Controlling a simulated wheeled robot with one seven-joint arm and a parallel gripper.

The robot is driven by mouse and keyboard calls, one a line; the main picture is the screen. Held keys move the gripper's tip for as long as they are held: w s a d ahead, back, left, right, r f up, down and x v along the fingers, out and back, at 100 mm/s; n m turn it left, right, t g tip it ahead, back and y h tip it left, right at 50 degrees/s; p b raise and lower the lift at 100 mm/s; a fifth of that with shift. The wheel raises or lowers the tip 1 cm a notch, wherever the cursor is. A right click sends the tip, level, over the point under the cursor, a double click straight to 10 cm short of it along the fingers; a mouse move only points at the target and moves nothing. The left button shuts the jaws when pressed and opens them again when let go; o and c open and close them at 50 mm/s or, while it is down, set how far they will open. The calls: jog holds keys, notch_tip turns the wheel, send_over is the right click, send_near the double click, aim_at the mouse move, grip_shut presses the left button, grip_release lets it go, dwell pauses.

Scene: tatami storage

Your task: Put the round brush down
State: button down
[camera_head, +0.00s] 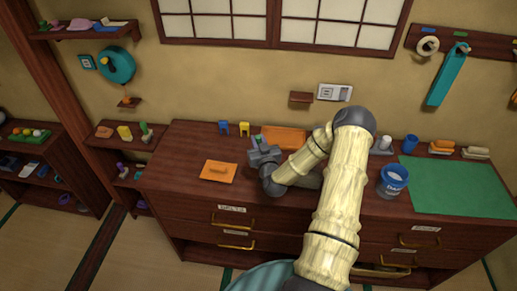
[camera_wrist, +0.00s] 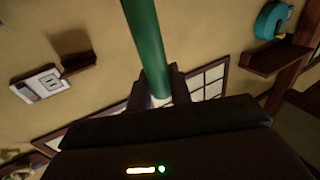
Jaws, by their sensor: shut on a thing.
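My gripper (camera_head: 262,154) is over the left part of the dark wooden cabinet top (camera_head: 190,150), between an orange board and an orange tray. In the wrist view its two fingers (camera_wrist: 159,92) are shut on a long green rod (camera_wrist: 148,42), which I take to be the round brush's handle. A small green piece (camera_head: 258,139) shows at the gripper in the head view. The brush's bristles are not clearly visible. I cannot tell whether the brush touches the cabinet top.
The orange board (camera_head: 230,178) with a small piece on it lies left of my gripper; the orange tray (camera_head: 293,140) is behind. Small blue (camera_head: 224,127) and yellow (camera_head: 244,128) stands are at the back. A green mat (camera_head: 460,190) and a blue bucket (camera_head: 391,185) are right. Bare wood shows at left.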

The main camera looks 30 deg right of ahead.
jog(key=shift+f, duration=0.1)
jog(key=shift+f+p, duration=0.55)
jog(key=shift+f, duration=1.45)
jog(key=shift+f, duration=0.1)
jog(key=c, duration=1.3)
grip_release()
jog(key=shift+s, duration=0.1)
